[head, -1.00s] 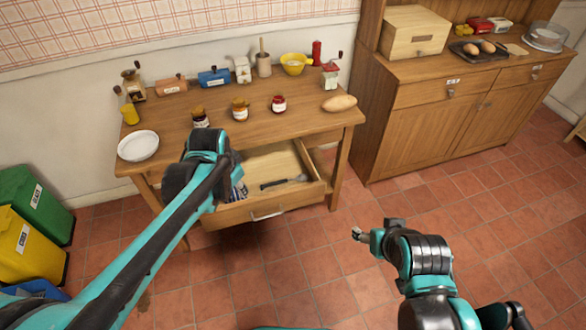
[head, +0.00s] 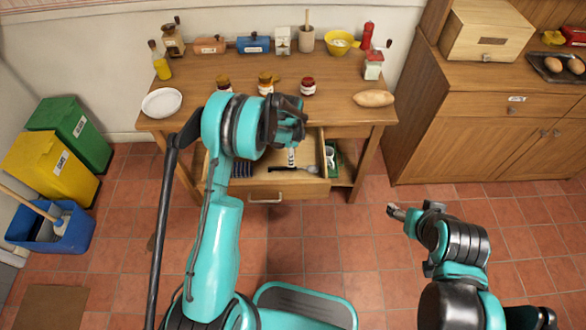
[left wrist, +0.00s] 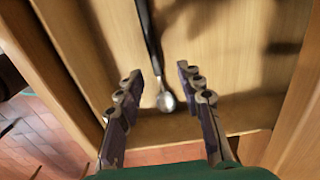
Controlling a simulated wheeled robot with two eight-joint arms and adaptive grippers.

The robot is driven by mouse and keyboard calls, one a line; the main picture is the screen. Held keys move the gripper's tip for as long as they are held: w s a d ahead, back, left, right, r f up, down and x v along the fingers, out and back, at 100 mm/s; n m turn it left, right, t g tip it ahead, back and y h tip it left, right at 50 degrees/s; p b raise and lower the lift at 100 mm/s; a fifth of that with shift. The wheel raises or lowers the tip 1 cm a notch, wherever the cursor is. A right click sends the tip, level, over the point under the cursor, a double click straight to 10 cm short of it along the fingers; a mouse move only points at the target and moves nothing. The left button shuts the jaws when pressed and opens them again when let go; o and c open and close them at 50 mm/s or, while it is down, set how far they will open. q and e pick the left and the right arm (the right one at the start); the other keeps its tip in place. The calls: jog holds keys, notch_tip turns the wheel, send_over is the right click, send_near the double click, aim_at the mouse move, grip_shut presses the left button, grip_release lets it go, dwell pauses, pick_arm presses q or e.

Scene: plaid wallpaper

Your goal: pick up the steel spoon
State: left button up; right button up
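The steel spoon (head: 285,169) lies in the open drawer (head: 262,192) of the wooden table, its dark handle crosswise. In the left wrist view the spoon's shiny bowl (left wrist: 166,101) and dark handle (left wrist: 149,35) show on the bare drawer floor. My left gripper (left wrist: 160,77) is open and empty, its two fingers apart on either side of the spoon and not touching it. In the head view my left gripper (head: 291,122) is over the drawer, its fingertips mostly hidden. My right gripper (head: 396,212) is over the floor at right, too small to tell its opening.
Bins (head: 51,166) stand at left, a wooden cabinet (head: 480,140) at right. Floor in front of the cabinet is clear.

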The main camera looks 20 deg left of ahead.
aim_at(294, 169)
pick_arm(q)
jog(key=f+b, duration=0.1)
jog(key=f, duration=0.2)
jog(key=f+b, duration=0.1)
jog(key=f, duration=0.1)
jog(key=shift+s+d+f+b, duration=0.15)
jog(key=shift+s+d+b, duration=0.1)
jog(key=shift+d+b, duration=0.1)
grip_shut()
